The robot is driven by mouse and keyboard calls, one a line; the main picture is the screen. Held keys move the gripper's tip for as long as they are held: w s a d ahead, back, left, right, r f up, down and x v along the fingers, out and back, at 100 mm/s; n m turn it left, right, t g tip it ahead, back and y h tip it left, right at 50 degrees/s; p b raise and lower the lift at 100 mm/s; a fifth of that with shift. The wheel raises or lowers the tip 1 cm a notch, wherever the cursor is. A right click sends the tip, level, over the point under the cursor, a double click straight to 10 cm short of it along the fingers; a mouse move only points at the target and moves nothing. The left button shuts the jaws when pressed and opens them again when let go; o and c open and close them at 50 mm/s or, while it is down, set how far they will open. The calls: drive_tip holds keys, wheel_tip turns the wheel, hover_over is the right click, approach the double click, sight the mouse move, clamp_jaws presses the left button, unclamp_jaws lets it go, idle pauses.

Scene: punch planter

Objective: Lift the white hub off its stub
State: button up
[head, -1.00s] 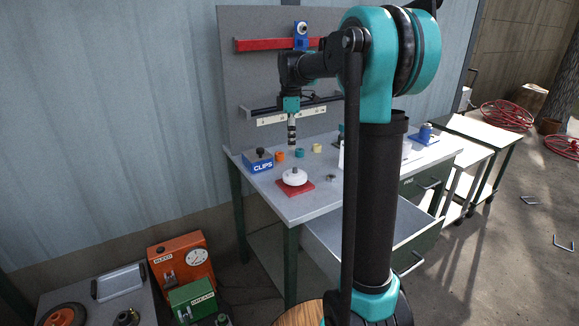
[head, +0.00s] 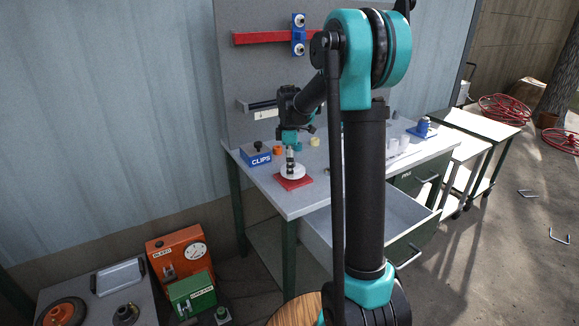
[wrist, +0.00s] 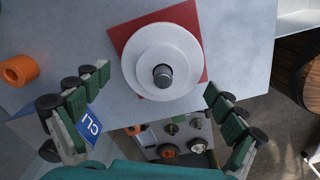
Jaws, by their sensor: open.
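The white hub (head: 293,172) sits on a red square base (head: 298,183) on the workbench in the head view. In the wrist view the round white hub (wrist: 150,52) has a stepped face, and the dark grey stub (wrist: 163,74) stands through its middle. Red corners of the base (wrist: 187,17) show around it. My gripper (head: 291,163) is just above the hub in the head view. In the wrist view its two green-padded fingers (wrist: 158,95) are wide apart, one on each side of the hub, and hold nothing. I cannot tell the exact height gap.
An open drawer (head: 350,222) juts out at the front. The bench front-left of the base is clear.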

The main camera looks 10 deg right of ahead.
drive_tip(key=c, duration=1.6)
drive_tip(key=o, duration=1)
drive_tip(key=shift+c, duration=0.2)
drive_tip(key=c, duration=0.7)
drive_tip(key=shift+r, duration=2.95)
drive_tip(key=shift+c, duration=0.2)
